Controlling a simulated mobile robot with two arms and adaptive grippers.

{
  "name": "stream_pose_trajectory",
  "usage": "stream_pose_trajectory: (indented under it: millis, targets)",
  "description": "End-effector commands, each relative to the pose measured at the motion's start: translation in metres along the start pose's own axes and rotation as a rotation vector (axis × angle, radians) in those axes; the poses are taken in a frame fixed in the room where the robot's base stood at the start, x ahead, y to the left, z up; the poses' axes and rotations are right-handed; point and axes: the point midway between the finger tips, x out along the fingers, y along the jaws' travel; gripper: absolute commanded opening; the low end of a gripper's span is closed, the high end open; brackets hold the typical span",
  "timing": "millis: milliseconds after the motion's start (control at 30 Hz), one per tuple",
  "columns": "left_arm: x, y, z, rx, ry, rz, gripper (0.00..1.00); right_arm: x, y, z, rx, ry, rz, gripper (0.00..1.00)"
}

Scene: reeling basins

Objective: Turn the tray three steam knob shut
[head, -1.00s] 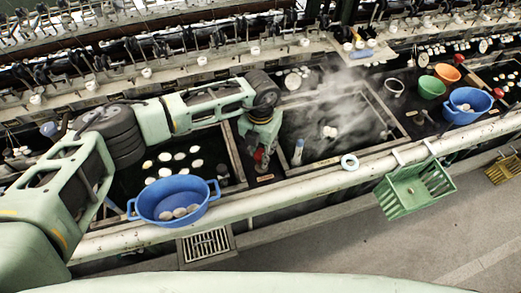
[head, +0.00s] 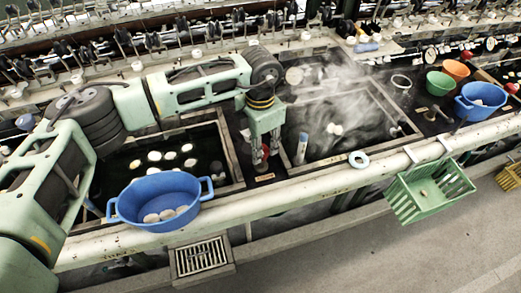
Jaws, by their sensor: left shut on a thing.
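My left gripper (head: 262,160) points down at the divider between two basins and is shut on a small red knob (head: 266,151). The fingers cover most of the knob, so its turn angle cannot be read. A small label plate (head: 265,177) lies just in front of it. To the right is a dark basin (head: 350,105) with steam drifting over it and a few pale cocoons. To the left is a dark basin (head: 135,165) with several pale cocoons and no clear steam. My right gripper is not in view.
A blue tub (head: 135,218) with cocoons sits on the front rail, left of the gripper. A white ring (head: 358,160) lies on the rail. A green basket (head: 430,190) hangs in front. Bowls stand at right.

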Motion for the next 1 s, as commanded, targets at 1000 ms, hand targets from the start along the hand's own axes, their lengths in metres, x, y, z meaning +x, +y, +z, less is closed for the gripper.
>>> stream_pose_trajectory:
  millis: [1000]
  targets:
    - [-0.0022, 0.0033, 0.0004, 0.028, -0.002, 0.006, 0.42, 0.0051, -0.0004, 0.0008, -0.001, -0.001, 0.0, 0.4]
